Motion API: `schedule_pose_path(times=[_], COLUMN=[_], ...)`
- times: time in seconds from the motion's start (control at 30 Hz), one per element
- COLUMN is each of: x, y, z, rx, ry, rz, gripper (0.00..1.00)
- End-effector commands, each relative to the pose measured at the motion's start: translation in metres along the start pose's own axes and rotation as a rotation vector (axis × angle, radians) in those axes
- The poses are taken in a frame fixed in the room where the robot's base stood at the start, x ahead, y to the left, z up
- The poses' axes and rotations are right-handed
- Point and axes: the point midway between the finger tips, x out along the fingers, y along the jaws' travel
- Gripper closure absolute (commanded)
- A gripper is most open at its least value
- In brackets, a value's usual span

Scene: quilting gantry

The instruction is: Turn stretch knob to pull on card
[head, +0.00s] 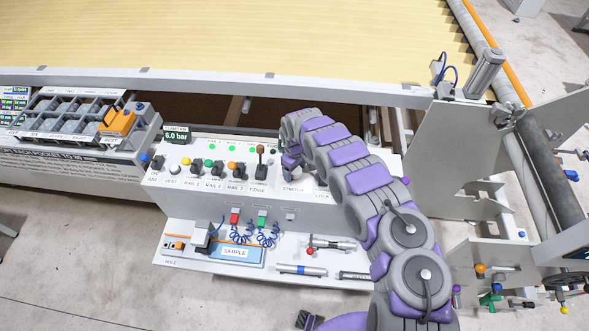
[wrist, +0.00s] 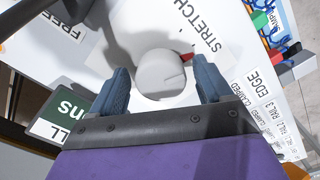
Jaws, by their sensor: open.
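In the wrist view, the stretch knob (wrist: 158,72) is a round light grey knob on a white base, beside the printed STRETCH label (wrist: 198,25). A thin line marks its face, and a red mark shows at its upper right. My gripper (wrist: 162,68) is open, with one dark blue finger on each side of the knob. I cannot tell whether the fingers touch it. In the head view, my arm reaches down to the right part of the white control panel (head: 200,181) and mostly hides the knob. A green readout (wrist: 65,113) is partly cut off; its pull value cannot be read.
Left of my arm, the panel carries several small coloured knobs and an upright brown-topped lever (head: 260,160). A 6.0 bar display (head: 176,135) stands behind them. A lower shelf holds a SAMPLE card (head: 235,252) and tools. A yellow quilt (head: 230,40) spans the frame behind.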

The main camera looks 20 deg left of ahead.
Motion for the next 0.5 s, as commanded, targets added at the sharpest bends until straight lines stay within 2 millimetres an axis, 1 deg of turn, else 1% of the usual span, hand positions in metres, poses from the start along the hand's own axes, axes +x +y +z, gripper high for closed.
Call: schedule_pose_path(times=[0.07, 0.5], x=[0.0000, 0.0000], y=[-0.0001, 0.0000], z=[-0.0001, -0.0003], rx=[0.000, -0.001], ry=[0.000, 0.000], rz=[0.000, 0.000], gripper=[0.21, 0.62])
